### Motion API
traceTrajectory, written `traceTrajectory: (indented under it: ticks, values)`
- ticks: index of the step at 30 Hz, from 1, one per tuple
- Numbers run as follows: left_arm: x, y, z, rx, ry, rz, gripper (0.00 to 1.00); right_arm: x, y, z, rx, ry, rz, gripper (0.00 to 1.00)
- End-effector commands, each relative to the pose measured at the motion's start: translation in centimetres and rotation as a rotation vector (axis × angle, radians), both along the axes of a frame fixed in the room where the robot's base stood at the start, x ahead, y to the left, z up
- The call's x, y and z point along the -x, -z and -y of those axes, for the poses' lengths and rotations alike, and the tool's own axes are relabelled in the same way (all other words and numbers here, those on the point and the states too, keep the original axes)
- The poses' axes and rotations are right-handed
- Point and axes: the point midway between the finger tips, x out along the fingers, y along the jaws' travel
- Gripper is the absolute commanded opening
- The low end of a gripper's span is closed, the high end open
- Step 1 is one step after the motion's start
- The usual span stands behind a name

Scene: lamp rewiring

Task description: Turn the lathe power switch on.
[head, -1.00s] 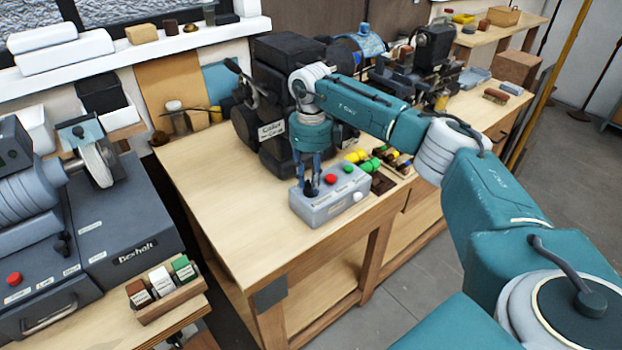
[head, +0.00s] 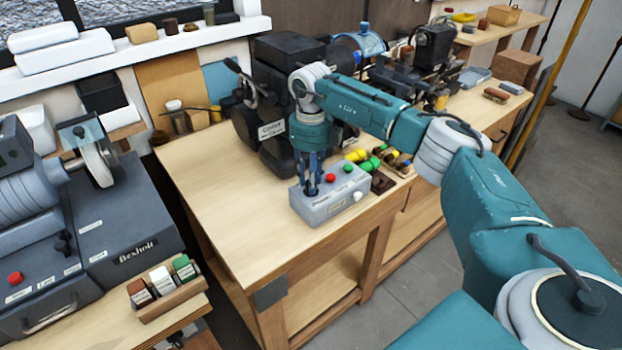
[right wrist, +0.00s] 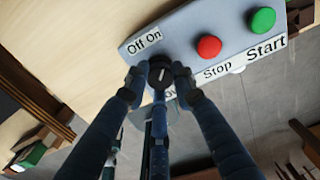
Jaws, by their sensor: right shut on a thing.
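A grey control box (head: 325,208) sits at the front edge of the wooden bench. It has a red button (head: 330,178) and a green button (head: 347,168), labelled "Stop" and "Start" in the right wrist view. A black rotary power switch (right wrist: 160,72) is at the box's end, beside an "Off On" label (right wrist: 144,40). My right gripper (head: 312,190) points down over the box. In the right wrist view my right gripper (right wrist: 159,78) is shut on the switch, one fingertip on each side. The pale mark on the knob is small. My left gripper is not in view.
A black machine (head: 285,130) stands behind the box on the bench. Yellow and green small items (head: 365,160) lie right of the box. A grey grinder-like machine (head: 110,230) and a wooden rack of small boxes (head: 165,290) stand at left. Bare bench top (head: 220,180) lies left of the box.

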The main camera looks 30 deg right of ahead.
Motion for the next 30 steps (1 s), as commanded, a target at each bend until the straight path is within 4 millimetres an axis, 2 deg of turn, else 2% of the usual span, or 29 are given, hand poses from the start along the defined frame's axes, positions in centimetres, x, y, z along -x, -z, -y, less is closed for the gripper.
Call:
traceTrajectory:
  ticks: [1, 3, 14, 17, 27, 30]
  values:
    - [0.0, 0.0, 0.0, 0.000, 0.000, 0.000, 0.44, -0.2, -0.2, 0.1, 0.001, 0.003, 0.007, 0.31]
    - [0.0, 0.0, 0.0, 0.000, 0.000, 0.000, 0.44, -0.2, -0.2, 0.1, 0.000, 0.002, 0.006, 0.44]
    - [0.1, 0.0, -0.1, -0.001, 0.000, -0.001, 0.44, -0.1, -0.5, 0.0, 0.000, 0.000, 0.004, 0.44]
    - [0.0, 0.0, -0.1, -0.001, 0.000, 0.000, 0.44, -0.2, -1.8, 0.0, 0.000, 0.000, 0.006, 0.44]
    - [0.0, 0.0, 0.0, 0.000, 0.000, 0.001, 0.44, -0.2, -8.9, 0.0, -0.001, 0.001, 0.008, 0.44]
    - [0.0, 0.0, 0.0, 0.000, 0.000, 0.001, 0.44, -0.2, -10.4, 0.0, 0.000, 0.001, 0.007, 0.44]
